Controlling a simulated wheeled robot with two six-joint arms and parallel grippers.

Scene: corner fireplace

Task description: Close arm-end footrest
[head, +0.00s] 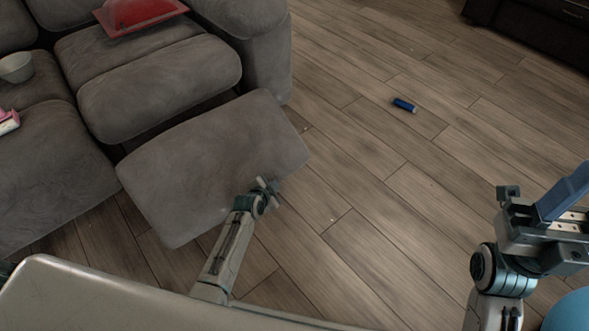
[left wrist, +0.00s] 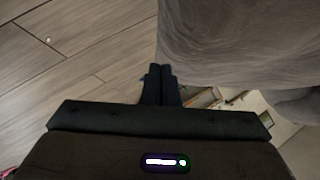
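The arm-end footrest (head: 215,165) is a grey padded panel swung out from the front of the grey sofa's end seat, tilted over the floor. My left gripper (head: 268,188) is at the panel's lower right edge in the head view. In the left wrist view its two fingers (left wrist: 161,72) lie side by side, shut, with nothing seen between them. The grey footrest (left wrist: 235,45) fills the upper right there, beside the fingertips; whether they touch it I cannot tell. My right gripper (head: 540,215) is at the right edge of the head view, away from the sofa; its finger opening is unclear.
A white bowl (head: 16,67) and a pink-and-white item (head: 8,122) are at the left. A dark cabinet (head: 540,22) stands at top right.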

